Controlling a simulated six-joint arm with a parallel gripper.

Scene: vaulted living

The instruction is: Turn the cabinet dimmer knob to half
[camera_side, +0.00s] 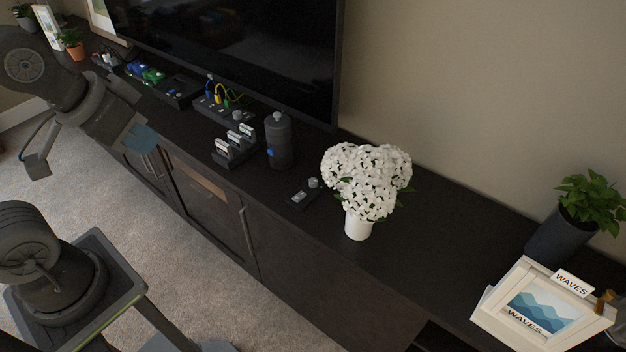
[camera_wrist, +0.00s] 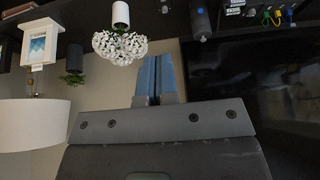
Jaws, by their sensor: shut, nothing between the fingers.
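A small dark dimmer box (camera_side: 299,199) lies on the cabinet top, between the dark bottle and the white flowers, with a pale round knob (camera_side: 313,183) at its far right end. The knob's setting is too small to read. The box also seems to show at the top edge of the wrist view (camera_wrist: 165,7). My gripper (camera_side: 142,140) is far to the left of the box in the side view, in the air in front of the cabinet. Its blue fingers (camera_wrist: 157,78) are together and empty.
A dark bottle (camera_side: 279,146) and a white vase (camera_side: 358,226) of flowers flank the box. A rack (camera_side: 235,153) and a cable box (camera_side: 218,112) stand to its left, below the television (camera_side: 250,45). A picture-fronted box (camera_side: 538,312) and plant (camera_side: 585,205) are at the right.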

